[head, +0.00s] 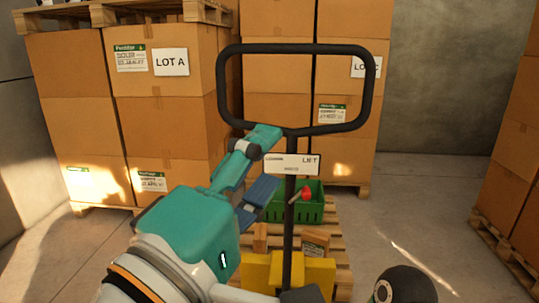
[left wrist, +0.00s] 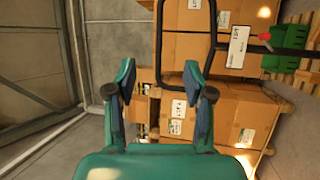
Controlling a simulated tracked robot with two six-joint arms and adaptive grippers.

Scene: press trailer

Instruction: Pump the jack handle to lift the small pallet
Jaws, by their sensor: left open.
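The jack handle (head: 295,131) is a black rounded loop on an upright post, with a white "LIFT" label plate (head: 292,164) below the loop. A red-knobbed lever (head: 304,193) sits on the post. My left gripper (head: 268,162) is open and empty, left of the post and just below the loop's lower-left corner; contact cannot be told. The small wooden pallet (head: 336,232) is behind the post, carrying a green crate (head: 312,211) and small boxes. The yellow jack body (head: 257,273) is partly hidden by my arm.
Tall stacks of cartons, including the "LOT A" stack (head: 165,110), stand behind on pallets. Another carton stack (head: 517,150) on a pallet (head: 490,238) is at the right. Bare concrete floor (head: 415,205) lies between it and the jack.

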